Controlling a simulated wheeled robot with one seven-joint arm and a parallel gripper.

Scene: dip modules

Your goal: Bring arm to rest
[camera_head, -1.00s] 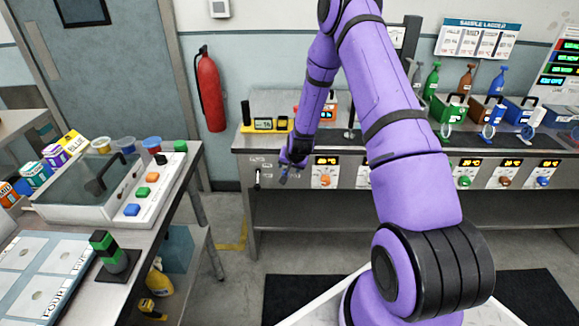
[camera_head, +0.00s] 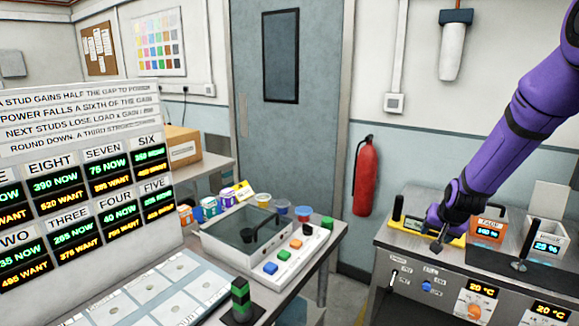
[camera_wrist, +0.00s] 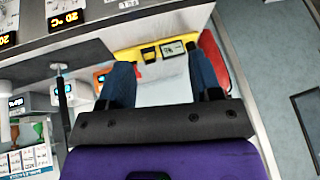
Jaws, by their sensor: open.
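My purple arm (camera_head: 510,135) reaches in from the upper right of the head view, bent down over the steel bench at the right. My gripper (camera_head: 438,248) hangs at its end, in front of a yellow device with a display on that bench. In the wrist view my gripper (camera_wrist: 162,75) shows two dark blue fingers spread apart with nothing between them. The yellow device (camera_wrist: 150,50) lies beyond the fingertips there. Whether the fingers touch anything cannot be told.
The steel bench (camera_head: 400,262) holds an orange-fronted unit (camera_head: 487,228) and control knobs. A red fire extinguisher (camera_head: 364,177) hangs on the wall. At left, a table carries a clear-lidded box (camera_head: 245,232), coloured buttons and a green-black post (camera_head: 240,298). A display board (camera_head: 75,175) stands behind.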

